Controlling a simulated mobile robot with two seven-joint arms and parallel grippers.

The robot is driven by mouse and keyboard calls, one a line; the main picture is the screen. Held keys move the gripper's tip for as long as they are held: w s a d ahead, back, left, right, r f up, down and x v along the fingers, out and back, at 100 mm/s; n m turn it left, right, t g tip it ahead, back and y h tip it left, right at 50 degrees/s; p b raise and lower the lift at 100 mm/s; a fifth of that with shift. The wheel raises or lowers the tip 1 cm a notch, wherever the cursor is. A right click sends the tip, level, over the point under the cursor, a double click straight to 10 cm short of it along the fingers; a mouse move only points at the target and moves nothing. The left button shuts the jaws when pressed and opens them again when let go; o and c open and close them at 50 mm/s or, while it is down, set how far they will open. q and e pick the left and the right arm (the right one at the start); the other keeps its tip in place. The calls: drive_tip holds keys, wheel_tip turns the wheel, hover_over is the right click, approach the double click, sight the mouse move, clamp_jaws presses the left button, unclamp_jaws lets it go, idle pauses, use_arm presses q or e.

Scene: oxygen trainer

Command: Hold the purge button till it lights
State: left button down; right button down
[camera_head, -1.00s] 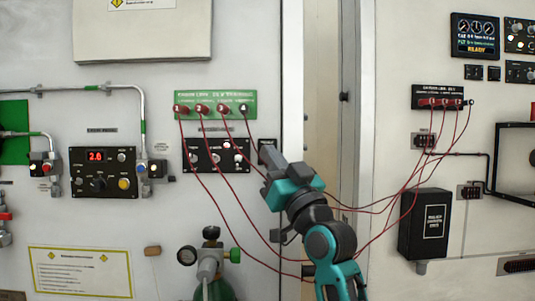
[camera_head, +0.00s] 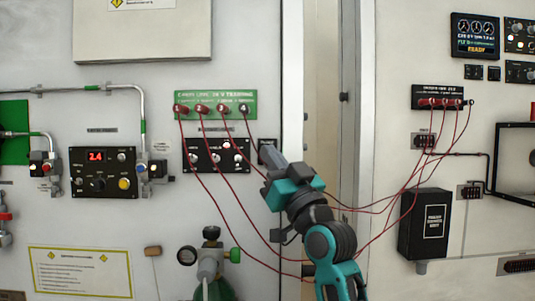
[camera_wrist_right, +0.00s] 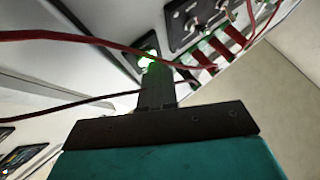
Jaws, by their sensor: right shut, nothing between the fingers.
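My right gripper (camera_head: 268,152) is shut, with its fingertips at a small dark box (camera_head: 265,143) on the wall, right of the black switch panel. The fingers hide most of this box, and I cannot read a label on it. In the right wrist view the shut fingers (camera_wrist_right: 152,75) end at a bright green glow (camera_wrist_right: 148,57). This looks like a lit button at the tips; contact is hard to tell. My left gripper is not in view.
Red cables (camera_head: 232,222) hang from a green socket panel (camera_head: 215,97) and pass close to my right gripper and forearm. The black switch panel (camera_head: 215,162) is just left. A gauge and green cylinder (camera_head: 215,291) stand below.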

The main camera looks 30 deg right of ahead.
drive_tip(key=shift+s+a, duration=0.1)
idle(0.8)
drive_tip(key=shift+s+a+p, duration=0.3)
drive_tip(key=shift+s, duration=0.25)
drive_tip(key=s+a, duration=0.1)
drive_tip(key=s+p, duration=0.1)
drive_tip(key=s, duration=0.1)
drive_tip(key=s+a, duration=0.1)
drive_tip(key=shift+s+a, duration=0.15)
drive_tip(key=shift+a, duration=0.2)
drive_tip(key=shift+f, duration=0.1)
idle(0.4)
